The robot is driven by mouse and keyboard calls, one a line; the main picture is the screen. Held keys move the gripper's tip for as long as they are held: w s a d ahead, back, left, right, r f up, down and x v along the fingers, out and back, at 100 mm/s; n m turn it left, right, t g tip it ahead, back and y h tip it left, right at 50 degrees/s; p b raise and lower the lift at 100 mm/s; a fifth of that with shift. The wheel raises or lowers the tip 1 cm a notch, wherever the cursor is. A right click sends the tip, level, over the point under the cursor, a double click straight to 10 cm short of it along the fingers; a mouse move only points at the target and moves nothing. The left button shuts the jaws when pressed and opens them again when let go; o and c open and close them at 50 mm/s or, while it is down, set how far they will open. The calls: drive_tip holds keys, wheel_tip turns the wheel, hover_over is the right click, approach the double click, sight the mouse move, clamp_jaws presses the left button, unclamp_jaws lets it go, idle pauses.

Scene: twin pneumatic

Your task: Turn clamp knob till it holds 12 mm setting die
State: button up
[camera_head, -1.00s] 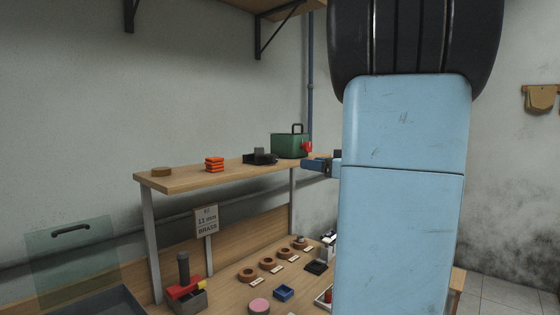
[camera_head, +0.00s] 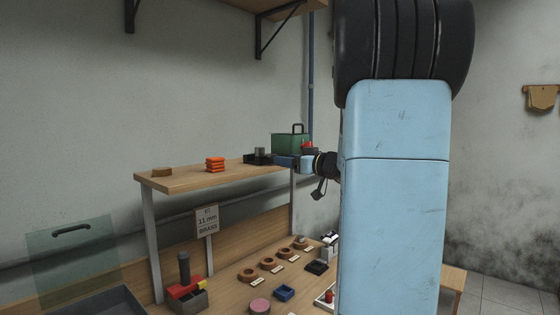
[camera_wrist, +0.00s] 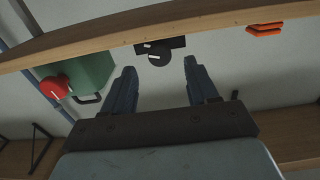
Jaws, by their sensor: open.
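The black clamp (camera_head: 251,159) sits on the wooden shelf, with a small grey block (camera_head: 260,151), perhaps the setting die, at its top. In the wrist view the clamp's dark round knob (camera_wrist: 159,54) with a white mark shows in front of its black body (camera_wrist: 176,42). My gripper (camera_head: 277,161) is beside the clamp's right side, its blue fingers open and empty. In the wrist view my gripper (camera_wrist: 159,66) has one finger on either side of the knob in the picture. I cannot tell whether the fingertips reach around or touch it.
A green box (camera_head: 287,143) with a red knob (camera_wrist: 54,88) stands close by on the shelf. Orange stacked pieces (camera_head: 214,164) and a brown disc (camera_head: 162,172) lie farther left. A sign (camera_head: 207,220) stands below, above a bench with several brown rings.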

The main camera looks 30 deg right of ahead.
sight(272, 159)
drive_tip(key=shift+x, duration=1.9)
drive_tip(key=c, duration=1)
drive_tip(key=shift+c, duration=0.2)
